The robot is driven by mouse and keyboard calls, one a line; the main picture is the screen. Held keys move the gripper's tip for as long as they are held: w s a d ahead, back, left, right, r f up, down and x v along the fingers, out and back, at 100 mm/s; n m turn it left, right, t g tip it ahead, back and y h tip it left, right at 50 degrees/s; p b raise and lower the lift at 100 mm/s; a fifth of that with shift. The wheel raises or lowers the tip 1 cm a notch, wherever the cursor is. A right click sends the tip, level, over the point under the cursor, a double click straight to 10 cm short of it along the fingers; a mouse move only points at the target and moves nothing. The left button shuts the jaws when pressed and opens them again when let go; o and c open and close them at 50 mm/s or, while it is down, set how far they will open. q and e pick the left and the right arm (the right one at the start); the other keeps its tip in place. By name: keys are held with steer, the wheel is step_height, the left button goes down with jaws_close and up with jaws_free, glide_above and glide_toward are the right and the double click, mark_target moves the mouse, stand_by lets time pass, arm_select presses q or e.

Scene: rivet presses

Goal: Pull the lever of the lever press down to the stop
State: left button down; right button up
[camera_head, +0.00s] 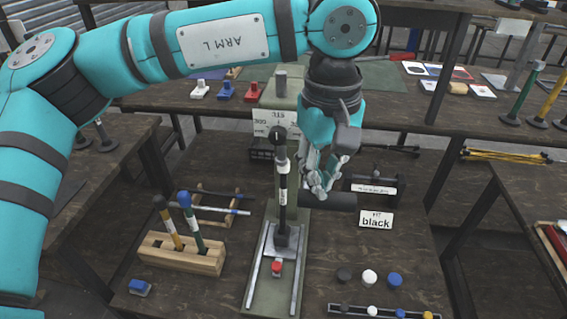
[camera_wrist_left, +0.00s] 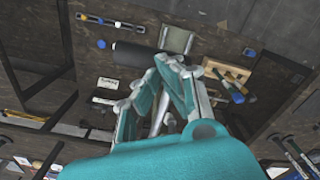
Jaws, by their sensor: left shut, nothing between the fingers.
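The lever press stands in the middle of the head view on a long grey-green base plate (camera_head: 262,292). A small red piece (camera_head: 277,268) sits low on the press. My right gripper is out of view.
A dark horizontal cylinder (camera_head: 332,202) lies close beside my left fingertips. A "black" card (camera_head: 376,221) stands to the right. A wooden block (camera_head: 180,254) with handled tools is at left. Coloured caps (camera_head: 369,277) lie front right. A sign (camera_head: 277,122) stands behind the lever.

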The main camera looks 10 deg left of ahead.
mark_target(318, 200)
arm_select(q)
steer(key=shift+f+b, duration=0.95)
steer(key=shift+f, duration=0.25)
steer(key=shift+f+b, duration=0.35)
steer(key=shift+f, duration=0.2)
steer(key=shift+a+f+b, duration=0.1)
steer(key=shift+f+b, duration=0.6)
steer(key=shift+f, duration=0.05)
steer(key=shift+f+b, duration=0.6)
steer(key=shift+f, duration=0.2)
